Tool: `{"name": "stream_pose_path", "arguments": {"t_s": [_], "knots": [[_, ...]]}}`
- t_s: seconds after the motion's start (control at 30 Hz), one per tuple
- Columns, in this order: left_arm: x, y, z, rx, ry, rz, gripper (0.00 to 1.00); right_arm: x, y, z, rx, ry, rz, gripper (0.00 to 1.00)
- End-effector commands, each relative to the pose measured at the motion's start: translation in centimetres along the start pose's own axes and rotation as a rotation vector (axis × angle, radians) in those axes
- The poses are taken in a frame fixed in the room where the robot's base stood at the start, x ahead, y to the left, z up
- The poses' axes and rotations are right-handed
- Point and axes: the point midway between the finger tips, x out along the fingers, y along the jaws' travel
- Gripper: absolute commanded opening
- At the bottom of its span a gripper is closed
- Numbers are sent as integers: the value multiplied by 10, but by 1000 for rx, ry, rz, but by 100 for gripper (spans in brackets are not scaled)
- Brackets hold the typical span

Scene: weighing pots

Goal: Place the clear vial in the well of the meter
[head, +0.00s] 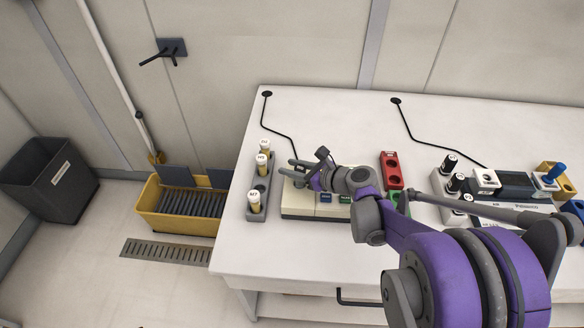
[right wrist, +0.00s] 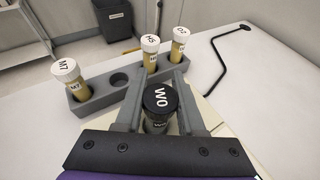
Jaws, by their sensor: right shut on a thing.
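My right gripper (head: 290,168) is over the left part of the cream meter (head: 312,207). In the right wrist view the gripper (right wrist: 157,100) is shut on a vial with a black cap marked W0 (right wrist: 160,94). The vial's clear body (right wrist: 155,124) shows below the cap between the fingers. The cream meter also shows beside the right finger (right wrist: 207,116). The meter's well is hidden, and I cannot tell whether the vial's bottom is inside it. My left gripper is not in view.
A grey rack (head: 251,212) left of the meter holds three white-capped amber vials and has an empty hole. A red block (head: 391,172) with holes stands right of the meter. Black-capped vials (head: 457,182) and a dark-screened device (head: 515,186) are farther right. The table's back is mostly clear.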

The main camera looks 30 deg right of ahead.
Motion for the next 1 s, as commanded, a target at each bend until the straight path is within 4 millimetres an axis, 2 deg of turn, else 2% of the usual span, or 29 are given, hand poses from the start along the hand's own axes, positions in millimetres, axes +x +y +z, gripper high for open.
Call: {"name": "stream_pose_path", "arguments": {"t_s": [0.2,0.23,0.37,0.4,0.77,0.87,1.0], "knots": [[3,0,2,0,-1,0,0,1,0,-4,0,0,0,0],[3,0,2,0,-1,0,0,1,0,-3,0,0,0,42],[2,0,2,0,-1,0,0,1,0,-2,0,0,0,65],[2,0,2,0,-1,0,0,1,0,-2,0,0,0,68],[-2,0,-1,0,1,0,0,-2,0,2,0,0,-1,68],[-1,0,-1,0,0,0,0,-16,-2,1,1,1,-5,68],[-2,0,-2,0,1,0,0,-46,-2,1,1,1,-7,68]]}}
